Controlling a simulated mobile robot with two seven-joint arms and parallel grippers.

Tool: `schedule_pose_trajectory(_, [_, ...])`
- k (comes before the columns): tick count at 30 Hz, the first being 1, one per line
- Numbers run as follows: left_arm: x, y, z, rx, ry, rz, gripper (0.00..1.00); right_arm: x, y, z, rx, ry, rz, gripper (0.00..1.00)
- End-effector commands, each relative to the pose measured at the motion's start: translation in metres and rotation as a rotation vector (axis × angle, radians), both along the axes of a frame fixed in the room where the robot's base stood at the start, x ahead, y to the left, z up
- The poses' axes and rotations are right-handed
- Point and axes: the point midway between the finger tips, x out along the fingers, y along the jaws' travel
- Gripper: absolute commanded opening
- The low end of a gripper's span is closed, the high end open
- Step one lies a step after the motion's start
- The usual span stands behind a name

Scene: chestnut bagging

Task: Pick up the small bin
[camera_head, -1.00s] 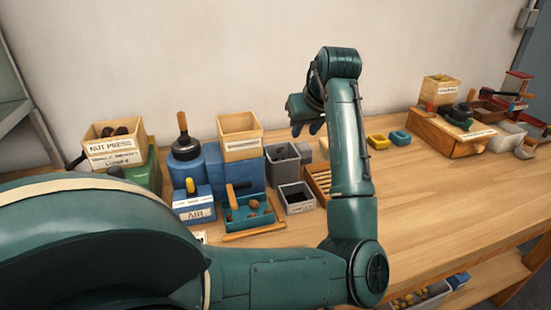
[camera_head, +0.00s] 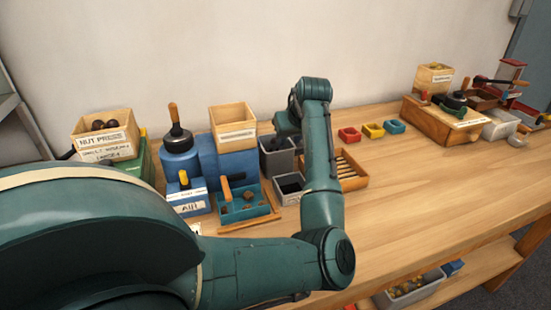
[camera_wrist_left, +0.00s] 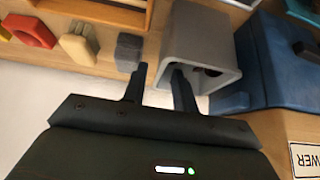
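A grey open-topped bin (camera_head: 279,160) stands beside the blue press on the table, partly hidden behind my left arm. It also shows in the left wrist view (camera_wrist_left: 208,30), with its dark opening towards the camera. My left gripper (camera_wrist_left: 158,84) is open at this bin: one finger is over the opening, the other outside the wall, with the wall's rim between them. I cannot tell whether they touch it. In the head view the left gripper (camera_head: 286,128) is mostly hidden by its own wrist. A second grey bin (camera_head: 289,188) with a label stands in front. My right gripper is not in view.
The blue press (camera_head: 238,165) stands close left of the bin. A slatted wooden tray (camera_head: 352,182) is to the right. Red (camera_head: 349,134), yellow (camera_head: 373,131) and blue (camera_head: 395,127) small trays lie behind it. A small grey block (camera_wrist_left: 128,50) is near the fingers. The table's right front is clear.

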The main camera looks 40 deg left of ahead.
Motion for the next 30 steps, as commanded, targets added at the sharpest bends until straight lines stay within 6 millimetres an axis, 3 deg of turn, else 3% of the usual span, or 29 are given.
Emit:
schedule_pose_trajectory(4, [0.004,0.009,-0.014,0.0,0.001,0.001,0.28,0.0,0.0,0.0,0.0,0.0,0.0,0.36])
schedule_pose_trajectory(12, [0.005,0.01,-0.017,0.001,-0.001,-0.001,0.28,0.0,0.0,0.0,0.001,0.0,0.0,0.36])
schedule_pose_trajectory(23, [0.005,0.01,-0.017,0.0,0.0,0.0,0.0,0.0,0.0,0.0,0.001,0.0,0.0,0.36])
schedule_pose_trajectory(30, [0.005,0.01,-0.017,0.0,0.0,0.0,0.0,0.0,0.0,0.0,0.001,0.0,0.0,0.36])
